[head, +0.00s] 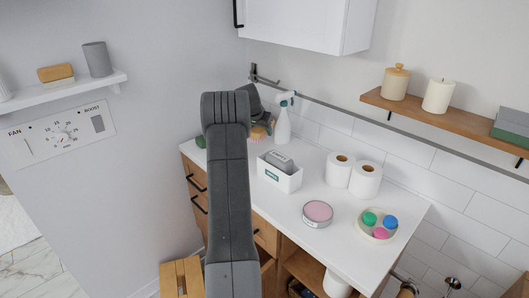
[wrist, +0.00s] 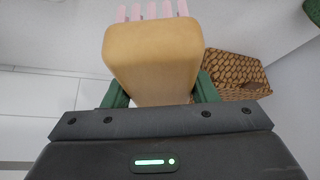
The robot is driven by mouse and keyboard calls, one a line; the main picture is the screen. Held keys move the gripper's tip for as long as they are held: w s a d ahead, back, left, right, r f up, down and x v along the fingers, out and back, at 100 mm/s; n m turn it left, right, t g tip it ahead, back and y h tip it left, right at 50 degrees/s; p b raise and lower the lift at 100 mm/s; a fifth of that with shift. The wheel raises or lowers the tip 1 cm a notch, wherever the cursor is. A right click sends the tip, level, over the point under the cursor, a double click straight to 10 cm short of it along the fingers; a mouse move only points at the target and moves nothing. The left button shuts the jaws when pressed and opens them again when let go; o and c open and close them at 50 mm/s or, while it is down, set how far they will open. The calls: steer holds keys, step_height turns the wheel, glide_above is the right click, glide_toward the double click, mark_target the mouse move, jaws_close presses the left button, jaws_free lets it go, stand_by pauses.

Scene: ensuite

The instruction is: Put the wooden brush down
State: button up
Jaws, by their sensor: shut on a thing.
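The wooden brush (wrist: 152,55) is a tan block with pink bristles, which point away from me at the top of the wrist view. My gripper (wrist: 161,92) is shut on it, with a green finger on each side of the block. In the head view the brush (head: 258,133) shows as a small tan patch beyond my arm, at the far left end of the white counter (head: 290,225). My arm hides most of my gripper there. I cannot tell whether the brush touches the counter.
A woven basket (wrist: 236,72) stands close to the right of the brush in the wrist view. A spray bottle (head: 283,120), a white bin (head: 279,175), toilet rolls (head: 340,170), a pink-lidded tin (head: 318,212) and a dish (head: 376,226) stand on the counter. Its front middle is clear.

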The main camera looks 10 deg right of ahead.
mark_target(254, 132)
steer(key=shift+f+p, duration=0.8)
steer(key=shift+f, duration=3.95)
steer(key=o, duration=1.1)
steer(key=shift+r, duration=0.1)
steer(key=shift+r, duration=0.15)
steer(key=b+v, duration=0.2)
steer(key=v, duration=1)
